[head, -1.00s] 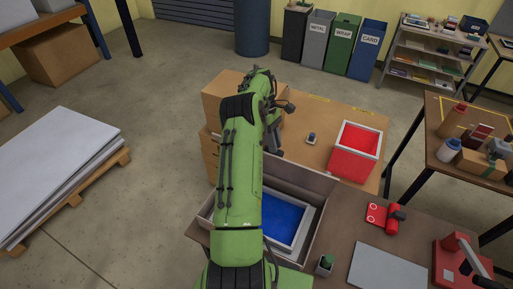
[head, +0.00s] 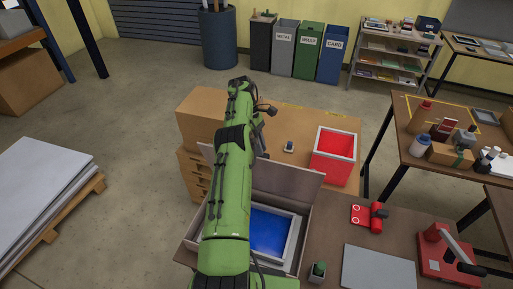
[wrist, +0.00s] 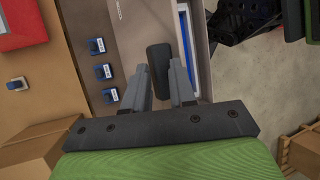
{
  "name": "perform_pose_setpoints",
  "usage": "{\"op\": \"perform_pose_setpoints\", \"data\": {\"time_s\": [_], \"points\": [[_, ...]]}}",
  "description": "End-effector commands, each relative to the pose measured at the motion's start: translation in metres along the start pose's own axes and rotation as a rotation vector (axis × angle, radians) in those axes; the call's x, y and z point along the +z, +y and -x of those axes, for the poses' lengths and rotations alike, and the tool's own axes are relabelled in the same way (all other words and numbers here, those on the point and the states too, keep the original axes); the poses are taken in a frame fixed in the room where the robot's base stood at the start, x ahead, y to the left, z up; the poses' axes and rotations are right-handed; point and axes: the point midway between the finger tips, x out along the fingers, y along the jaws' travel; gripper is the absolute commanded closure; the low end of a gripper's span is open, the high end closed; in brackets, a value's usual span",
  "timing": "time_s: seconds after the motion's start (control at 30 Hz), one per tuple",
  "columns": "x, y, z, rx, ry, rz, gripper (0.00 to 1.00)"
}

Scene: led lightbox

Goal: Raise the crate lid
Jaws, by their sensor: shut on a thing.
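The crate (head: 300,238) is a grey box on the brown bench, with a bright blue interior in the head view. Its grey-brown lid (head: 290,183) stands tilted up along the crate's far side, the inside uncovered. My green arm covers part of the lid and crate. In the wrist view my gripper (wrist: 160,64) has its two grey fingers on either side of a dark rounded handle (wrist: 158,85), shut on it. The lid panel (wrist: 118,30) lies beside the handle there. In the head view the fingertips are hidden behind my arm.
A red bin (head: 333,158) and a small device (head: 289,147) stand on the table behind. A red clamp-like tool (head: 370,215), a grey plate (head: 378,268) and a red press (head: 445,255) are on the bench at right.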

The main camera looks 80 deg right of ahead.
Motion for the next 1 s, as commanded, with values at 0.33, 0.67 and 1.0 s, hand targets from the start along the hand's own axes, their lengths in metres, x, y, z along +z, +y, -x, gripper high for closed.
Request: {"op": "perform_pose_setpoints", "data": {"time_s": [0.33, 0.67, 1.0], "points": [[-0.009, 0.018, -0.022, 0.039, 0.023, -0.007, 0.43], [-0.007, 0.015, -0.016, 0.041, 0.023, -0.005, 0.24], [0.025, -0.02, 0.057, 0.045, 0.019, -0.008, 0.68]]}}
